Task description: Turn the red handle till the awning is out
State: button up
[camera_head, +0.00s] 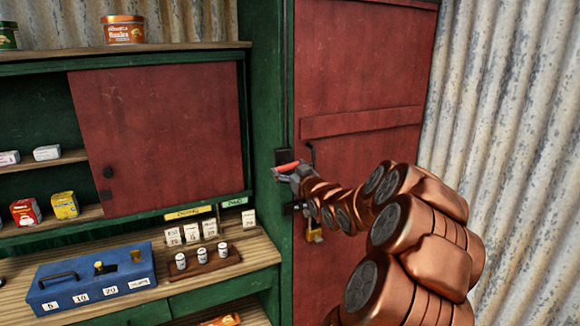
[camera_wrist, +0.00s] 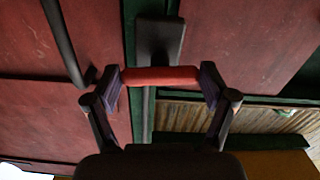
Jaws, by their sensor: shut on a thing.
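The red handle (camera_head: 287,167) is on the green post beside the red door, at the middle of the head view. In the wrist view the red handle (camera_wrist: 160,76) lies crosswise between my two fingertips. My gripper (camera_head: 286,171) is shut on it, with one finger at each end of the red grip. A dark mount (camera_wrist: 160,38) shows just behind the handle in the wrist view. The awning is not seen in either view.
The red door (camera_head: 355,90) has a brass padlock (camera_head: 315,234) below my gripper. A red sliding panel (camera_head: 160,135) is at left. The counter holds a blue cash box (camera_head: 95,278) and a wooden weight block (camera_head: 205,263). Corrugated metal (camera_head: 500,120) is at right.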

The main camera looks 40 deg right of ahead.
jog(key=m, duration=0.5)
jog(key=shift+a+m+p, duration=0.1)
jog(key=shift+m+p, duration=0.2)
jog(key=m+b, duration=0.1)
jog(key=m, duration=0.1)
jog(key=shift+f+m, duration=0.15)
jog(key=shift+m, duration=0.25)
jog(key=shift+m+b, duration=0.7)
jog(key=shift+m, duration=0.1)
jog(key=m+b, duration=0.1)
jog(key=b, duration=0.1)
jog(key=m+b, duration=0.3)
jog(key=b, duration=0.1)
jog(key=shift+a+f+m, duration=0.1)
jog(key=shift+f+m, duration=0.15)
jog(key=shift+m, duration=0.05)
jog(key=shift+r+m+b, duration=0.25)
jog(key=shift+m+b, duration=0.35)
jog(key=shift+b, duration=0.2)
jog(key=shift+r+m+b, duration=0.15)
jog(key=shift+m+b, duration=1.1)
jog(key=shift+m, duration=0.55)
jog(key=m, duration=0.3)
jog(key=shift+r, duration=0.15)
jog(key=shift+m, duration=1.5)
